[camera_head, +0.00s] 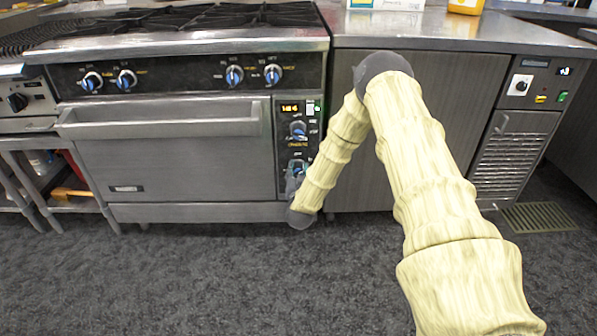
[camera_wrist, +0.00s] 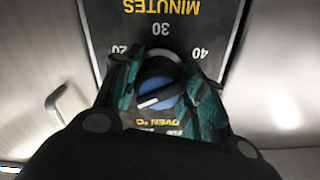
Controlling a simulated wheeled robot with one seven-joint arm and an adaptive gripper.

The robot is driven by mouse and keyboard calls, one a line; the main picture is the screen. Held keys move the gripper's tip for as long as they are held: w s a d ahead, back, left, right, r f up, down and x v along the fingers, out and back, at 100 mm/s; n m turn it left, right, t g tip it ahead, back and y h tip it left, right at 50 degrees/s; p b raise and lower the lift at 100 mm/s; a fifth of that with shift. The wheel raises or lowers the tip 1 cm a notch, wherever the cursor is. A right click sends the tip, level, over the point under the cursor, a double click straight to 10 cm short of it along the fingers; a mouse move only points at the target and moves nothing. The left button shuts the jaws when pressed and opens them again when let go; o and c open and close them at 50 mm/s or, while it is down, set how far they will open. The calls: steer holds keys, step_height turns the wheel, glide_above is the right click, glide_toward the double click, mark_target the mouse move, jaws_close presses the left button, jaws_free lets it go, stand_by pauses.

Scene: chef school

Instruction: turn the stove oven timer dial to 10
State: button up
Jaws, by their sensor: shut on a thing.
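The timer dial is a round blue-faced knob (camera_wrist: 158,88) with a white line, in the middle of the wrist view. Its plate appears upside down, with 20, 30, 40 and "MINUTES" above the knob. The white line lies nearly level, sloping slightly down to the left, below the 20. My gripper (camera_wrist: 160,92) is shut on the knob, one greenish finger on each side. In the head view my gripper (camera_head: 295,180) is at the lower dial on the oven's control strip and partly hides it. The 10 mark is not readable.
The oven door (camera_head: 180,155) with its long handle (camera_head: 160,124) is left of the strip. An upper dial (camera_head: 298,129) and a lit display (camera_head: 290,108) sit above my gripper. A grey cabinet (camera_head: 345,185) stands close on the right. The floor in front is clear.

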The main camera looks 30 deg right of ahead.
steer(key=o, duration=0.9)
steer(key=shift+s+d, duration=0.1)
steer(key=shift+d, duration=0.05)
steer(key=shift+o, duration=0.5)
steer(key=v, duration=1.2)
steer(key=shift+a+f, duration=0.15)
steer(key=shift+a, duration=0.05)
